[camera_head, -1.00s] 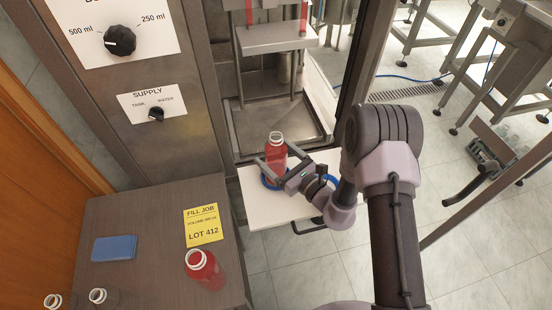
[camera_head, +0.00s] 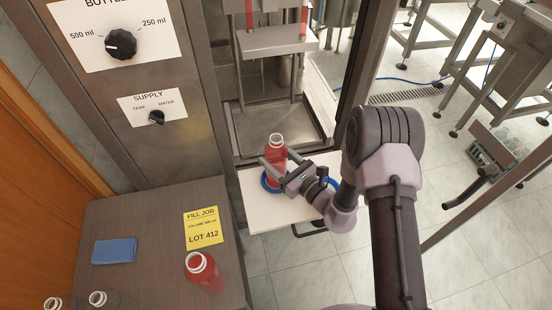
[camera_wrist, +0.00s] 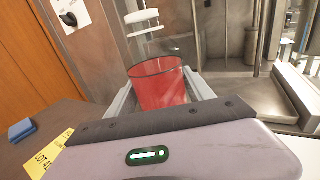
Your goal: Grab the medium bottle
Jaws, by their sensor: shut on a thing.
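A red-filled bottle (camera_head: 276,163) with a white neck stands upright at the white shelf in front of the filling machine. My gripper (camera_head: 277,160) is shut on this bottle from the front right. In the wrist view the bottle's red body (camera_wrist: 160,84) sits between my two fingers (camera_wrist: 163,92). A blue ring (camera_head: 270,184) shows around the bottle's lower end; whether the base touches the shelf is hard to tell. Another red-filled bottle (camera_head: 204,272) stands on the dark side table. Two clear bottles (camera_head: 98,299) (camera_head: 53,304) are cut off at the bottom left.
The white shelf (camera_head: 262,216) has a second blue ring (camera_head: 332,184) at its right. The side table (camera_head: 150,215) holds a blue cloth (camera_head: 114,250) and a yellow job card (camera_head: 203,228). The machine's metal post (camera_head: 352,70) stands right of the shelf.

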